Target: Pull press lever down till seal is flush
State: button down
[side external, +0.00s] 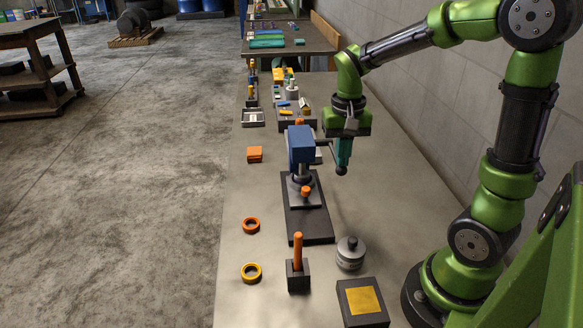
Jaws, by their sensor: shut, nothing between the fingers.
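The press has a blue head (301,143) on a grey column above a dark base plate (311,229). A thin dark lever (331,148) shows at the right of the head. My gripper (342,163) points down at the right of the press, its teal fingers together and empty. A dark knob (341,171) shows at the fingertips; I cannot tell whether it is the lever's end or whether the fingers touch it. A small orange piece (306,191) is at the foot of the press. The seal cannot be made out clearly, so its seating is not visible.
An orange ring (251,225) and a yellow ring (251,272) lie left of the press. In front stand an orange rod in a dark block (298,279), a grey cylinder (350,256) and a yellow-topped box (364,302). Several parts crowd the bench behind; its right side is clear.

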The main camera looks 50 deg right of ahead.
jog(key=shift+f, duration=0.35)
jog(key=shift+s+f, duration=0.1)
jog(key=shift+f, duration=1.1)
jog(key=shift+r, duration=4.55)
jog(key=s+a+r+n+t+y, duration=0.2)
jog(key=s+a+n+t, duration=0.3)
jog(key=a, duration=0.6)
jog(key=shift+s+a+r+t, duration=0.15)
jog(key=shift+s+a+t, duration=0.1)
jog(key=shift+s+t, duration=0.85)
